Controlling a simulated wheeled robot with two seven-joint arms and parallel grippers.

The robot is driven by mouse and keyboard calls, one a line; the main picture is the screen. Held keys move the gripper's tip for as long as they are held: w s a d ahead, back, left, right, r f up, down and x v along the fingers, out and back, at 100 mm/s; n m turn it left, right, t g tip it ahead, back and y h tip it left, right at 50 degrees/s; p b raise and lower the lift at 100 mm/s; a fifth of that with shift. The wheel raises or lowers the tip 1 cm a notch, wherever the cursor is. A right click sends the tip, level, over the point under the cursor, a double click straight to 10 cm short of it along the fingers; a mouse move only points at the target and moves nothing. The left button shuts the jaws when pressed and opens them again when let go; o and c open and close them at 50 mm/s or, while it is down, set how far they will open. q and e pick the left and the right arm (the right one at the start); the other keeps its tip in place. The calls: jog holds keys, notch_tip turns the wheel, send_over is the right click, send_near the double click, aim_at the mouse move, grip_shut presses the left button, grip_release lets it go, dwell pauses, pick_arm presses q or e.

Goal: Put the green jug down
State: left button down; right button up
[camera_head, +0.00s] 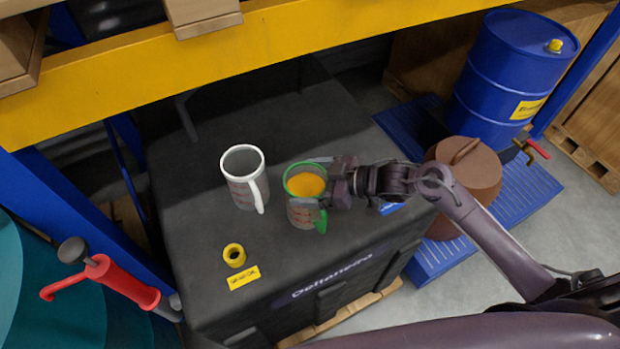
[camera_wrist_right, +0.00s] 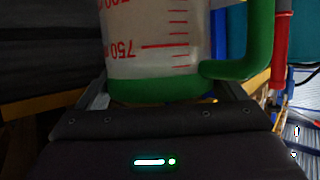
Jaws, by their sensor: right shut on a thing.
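The green jug (camera_head: 301,216) is a clear measuring jug with a green rim and handle, red markings and orange liquid inside. It is about upright over the black case top (camera_head: 200,290), and I cannot tell if its base touches. My right gripper (camera_head: 318,182) reaches in from the right and is shut on it near the rim. In the right wrist view the jug (camera_wrist_right: 155,45) fills the space between the fingers, with its green band and red scale showing. My left gripper is not in view.
A white-rimmed jug (camera_head: 242,192) stands close to the left. A yellow ring (camera_head: 234,255) and a yellow label (camera_head: 244,277) are at the front left. A red hand pump (camera_head: 115,280) is further left. A brown lidded container (camera_head: 470,175) and blue drum (camera_head: 510,70) are right. A yellow beam (camera_head: 250,50) crosses behind.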

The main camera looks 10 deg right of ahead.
jog(key=shift+r, duration=0.15)
jog(key=shift+f, duration=0.2)
jog(key=o, duration=1.8)
jog(key=shift+s, duration=0.1)
jog(key=shift+r, duration=0.1)
jog(key=shift+b+v, duration=1.05)
jog(key=shift+v, duration=4.95)
jog(key=shift+d, duration=0.1)
